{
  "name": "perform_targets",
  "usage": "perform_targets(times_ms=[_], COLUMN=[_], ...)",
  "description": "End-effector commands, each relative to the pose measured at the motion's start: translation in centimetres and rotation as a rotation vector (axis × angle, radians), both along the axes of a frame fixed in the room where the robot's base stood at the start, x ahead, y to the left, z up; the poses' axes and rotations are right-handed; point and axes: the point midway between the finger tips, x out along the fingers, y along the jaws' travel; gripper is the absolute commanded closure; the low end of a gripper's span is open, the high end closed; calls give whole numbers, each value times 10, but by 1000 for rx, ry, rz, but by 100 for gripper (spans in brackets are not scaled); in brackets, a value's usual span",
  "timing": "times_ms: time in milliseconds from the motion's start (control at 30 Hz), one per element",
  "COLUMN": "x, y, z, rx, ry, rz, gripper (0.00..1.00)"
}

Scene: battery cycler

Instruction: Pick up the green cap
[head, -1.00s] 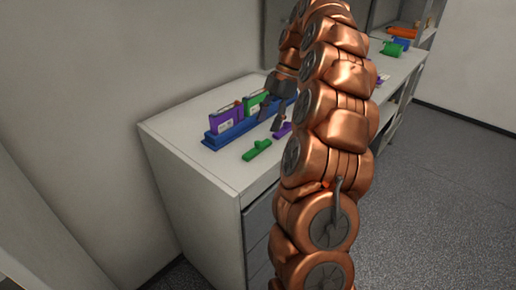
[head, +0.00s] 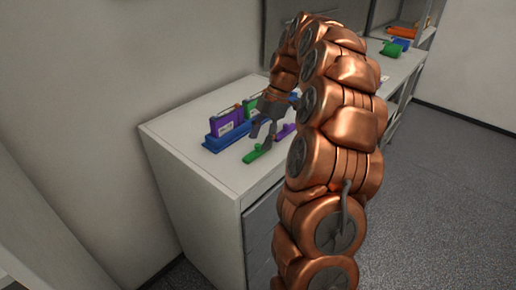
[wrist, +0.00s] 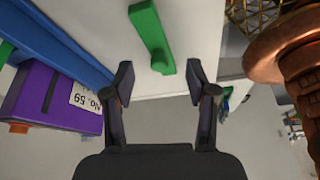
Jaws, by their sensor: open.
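The green cap (head: 257,153) lies on the white cabinet top near its front edge, in front of the blue holder. In the wrist view the green cap (wrist: 152,35) is a long bar with a small raised tab, ahead of the fingers and a little above the middle of the picture. My gripper (head: 262,135) is just above and behind the cap in the head view. In the wrist view my gripper (wrist: 164,85) has its two dark fingers spread wide apart, with nothing between the tips. The cap is apart from both fingers.
A blue holder (head: 213,144) carries a purple battery box, labelled NO. 59 in the wrist view (wrist: 40,98), and a green one (head: 250,105). A purple cap (head: 284,131) lies right of the green cap. A shelf (head: 428,32) with coloured parts stands at the back right.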

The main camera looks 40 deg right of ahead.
Motion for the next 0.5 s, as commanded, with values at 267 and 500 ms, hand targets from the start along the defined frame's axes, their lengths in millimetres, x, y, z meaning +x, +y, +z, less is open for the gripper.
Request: perform_targets(times_ms=[267, 500], x=[0, 1], y=[10, 11], z=[-21, -25], rx=[-1, -2], ry=[1, -1], rz=[-1, -2], gripper=[43, 43])
